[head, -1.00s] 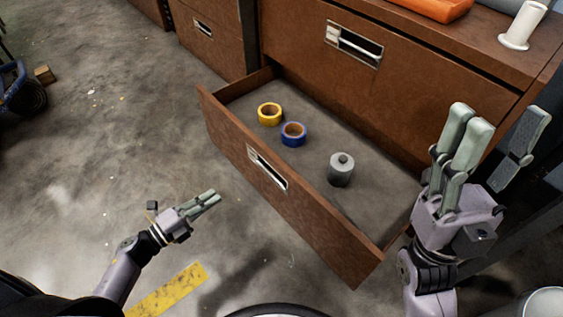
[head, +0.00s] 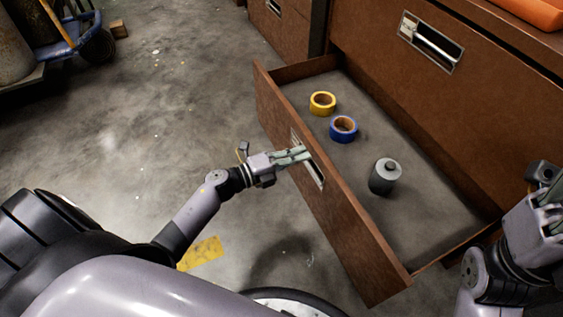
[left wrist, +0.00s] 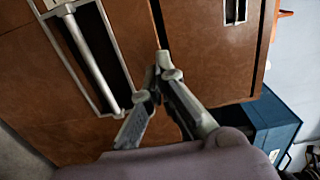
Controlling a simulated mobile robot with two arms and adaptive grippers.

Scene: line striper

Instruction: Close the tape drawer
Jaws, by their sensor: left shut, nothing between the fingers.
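The brown tape drawer (head: 345,225) is pulled far out of the cabinet in the head view. A yellow tape roll (head: 322,103), a blue tape roll (head: 344,129) and a grey cylinder (head: 385,176) sit inside it. My left gripper (head: 308,152) is shut and empty at the drawer front, beside its metal handle (head: 317,178). In the left wrist view, the fingertips (left wrist: 162,58) are close to the brown front, right of a handle bar (left wrist: 92,58); whether they touch cannot be told. My right gripper (head: 550,205) is partly cut off at the right edge, its fingertips out of clear sight.
The closed upper drawer (head: 470,100) is above, with an orange item (head: 535,10) on the cabinet top. A blue cart (head: 65,40) and a small wooden block (head: 118,28) stand at upper left. The concrete floor left of the drawer is clear.

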